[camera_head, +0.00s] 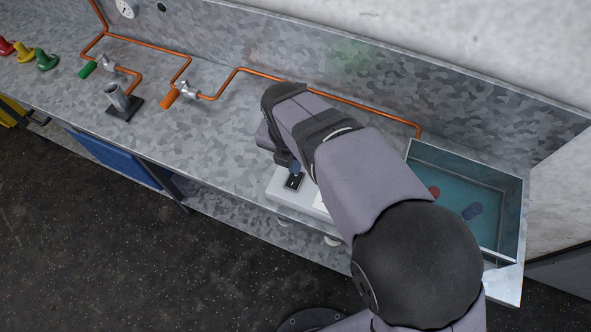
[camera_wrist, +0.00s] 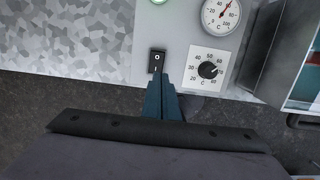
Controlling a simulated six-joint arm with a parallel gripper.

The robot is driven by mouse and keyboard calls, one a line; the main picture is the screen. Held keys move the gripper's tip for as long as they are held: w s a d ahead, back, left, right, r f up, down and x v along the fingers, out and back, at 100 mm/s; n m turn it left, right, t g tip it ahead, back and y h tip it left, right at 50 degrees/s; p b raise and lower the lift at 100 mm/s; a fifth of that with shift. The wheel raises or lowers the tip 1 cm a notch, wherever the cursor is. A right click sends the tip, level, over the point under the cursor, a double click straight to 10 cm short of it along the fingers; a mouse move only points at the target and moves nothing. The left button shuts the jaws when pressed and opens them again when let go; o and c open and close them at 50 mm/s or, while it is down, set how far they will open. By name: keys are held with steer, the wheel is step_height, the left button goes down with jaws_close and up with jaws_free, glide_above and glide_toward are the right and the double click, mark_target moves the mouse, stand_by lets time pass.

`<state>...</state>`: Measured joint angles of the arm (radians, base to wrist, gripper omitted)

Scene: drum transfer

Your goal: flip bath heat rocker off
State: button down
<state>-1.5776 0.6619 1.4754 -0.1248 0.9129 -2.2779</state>
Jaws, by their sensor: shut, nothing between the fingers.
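The bath heat rocker (camera_wrist: 157,61) is a small black switch marked O and I on a white control panel (camera_wrist: 180,31). It also shows in the head view (camera_head: 294,181), just below my gripper. My gripper (camera_wrist: 160,84) is shut and empty, its blue fingertips together at the rocker's lower edge in the wrist view. I cannot tell whether they touch it. In the head view my arm hides most of the panel, and the blue fingertips (camera_head: 295,168) show only in part.
A dial with a black knob (camera_wrist: 208,70) and a round gauge (camera_wrist: 221,14) sit right of the rocker. A water bath (camera_head: 462,206) with red and blue objects stands at the right end of the bench. Copper pipes (camera_head: 300,87) and valves (camera_head: 188,90) run along the back.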

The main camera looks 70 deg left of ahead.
step_height(320, 180, up, 6)
steer(key=b, duration=0.1)
glide_above(297, 177)
steer(key=s+d, duration=0.2)
steer(key=d, duration=0.1)
steer(key=shift+s+a, duration=0.1)
steer(key=shift+a, duration=0.05)
steer(key=shift+f, duration=0.1)
steer(key=b, duration=0.2)
steer(key=a+b, duration=0.1)
steer(key=b, duration=0.1)
steer(key=shift+w+a+r, duration=0.2)
steer(key=shift+w, duration=0.2)
steer(key=shift+f, duration=0.1)
steer(key=f+p, duration=0.1)
steer(key=f, duration=0.3)
steer(key=w+a+f+p, duration=0.1)
steer(key=f, duration=0.4)
steer(key=f+p, duration=0.2)
steer(key=f, duration=0.2)
steer(key=shift+w+a+f, duration=0.15)
steer(key=shift+f, duration=0.2)
